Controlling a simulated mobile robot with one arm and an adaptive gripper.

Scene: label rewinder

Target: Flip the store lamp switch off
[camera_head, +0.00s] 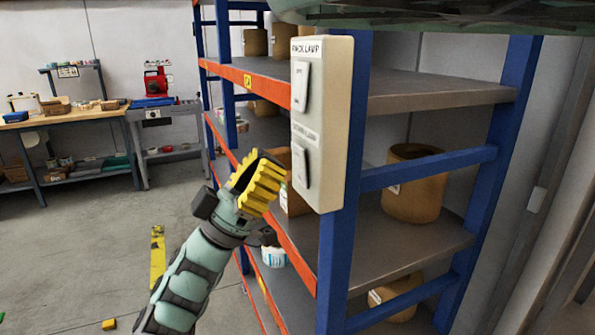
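A cream switch box (335,118) is fixed to the blue front post of a rack. It has two white rocker switches, one above the other. The upper switch (300,86) sits under a label that seems to read "RACK LAMP". The lower switch (300,166) sits under a blurred label that seems to read "STORE LAMP". I cannot tell which way either rocker is set. My gripper (268,168), with yellow ridged fingers, is left of the lower switch and appears apart from it. It holds nothing that I can see, and its finger gap is unclear.
The rack's blue posts and orange beam (250,75) stand close around the box. Brown rolls (414,185) and a white tub (273,257) sit on its shelves. A workbench (70,122) stands at the back left. The floor between is mostly open, with a yellow strip (157,255).

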